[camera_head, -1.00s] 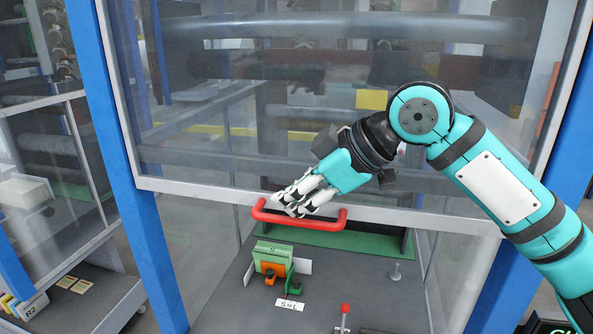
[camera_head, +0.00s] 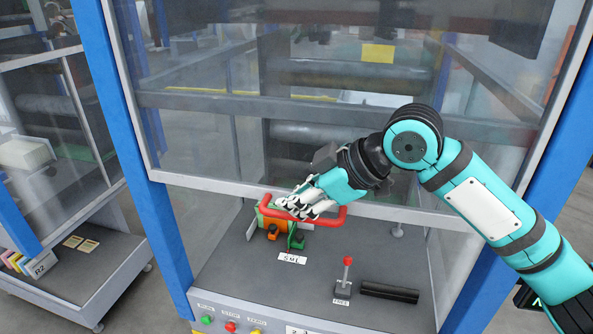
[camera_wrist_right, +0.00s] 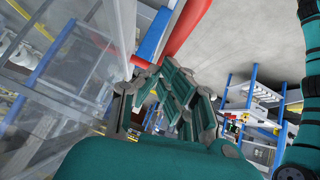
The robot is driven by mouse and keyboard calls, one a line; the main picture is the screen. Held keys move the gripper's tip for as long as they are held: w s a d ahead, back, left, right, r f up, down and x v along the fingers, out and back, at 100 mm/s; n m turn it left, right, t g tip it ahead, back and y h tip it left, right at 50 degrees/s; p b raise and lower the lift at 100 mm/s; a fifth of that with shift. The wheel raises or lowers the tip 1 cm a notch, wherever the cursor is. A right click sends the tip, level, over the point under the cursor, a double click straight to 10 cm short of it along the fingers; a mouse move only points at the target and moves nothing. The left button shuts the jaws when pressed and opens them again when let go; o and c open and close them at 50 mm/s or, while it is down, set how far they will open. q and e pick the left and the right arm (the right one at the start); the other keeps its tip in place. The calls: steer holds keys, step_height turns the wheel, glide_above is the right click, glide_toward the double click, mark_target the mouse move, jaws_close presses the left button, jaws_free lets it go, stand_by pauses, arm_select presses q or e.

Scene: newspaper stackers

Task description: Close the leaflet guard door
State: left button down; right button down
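The leaflet guard door (camera_head: 290,100) is a large clear panel in a grey frame between blue posts. It is partly lowered, with a gap between its bottom rail (camera_head: 385,211) and the grey deck. Its red handle (camera_head: 334,217) sticks out from that rail. My right gripper (camera_head: 306,203) is at the handle's left half, its fingers over and against the bar. In the right wrist view the red handle (camera_wrist_right: 187,28) meets the fingers (camera_wrist_right: 172,92); I cannot tell whether they are closed around it. My left gripper is in neither view.
Below the handle stand a green and orange leaflet holder (camera_head: 275,224) and an SML label (camera_head: 292,259) on the deck (camera_head: 235,275). A red-knobbed lever (camera_head: 346,275) and a black bar (camera_head: 390,292) are to the right. Buttons line the front edge. Another machine stands at left.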

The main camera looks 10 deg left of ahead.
step_height(320, 180, down, 40)
steer(key=b, duration=1.2)
steer(key=shift+r+b, duration=0.2)
steer(key=shift+b, duration=0.15)
steer(key=shift+d, duration=0.1)
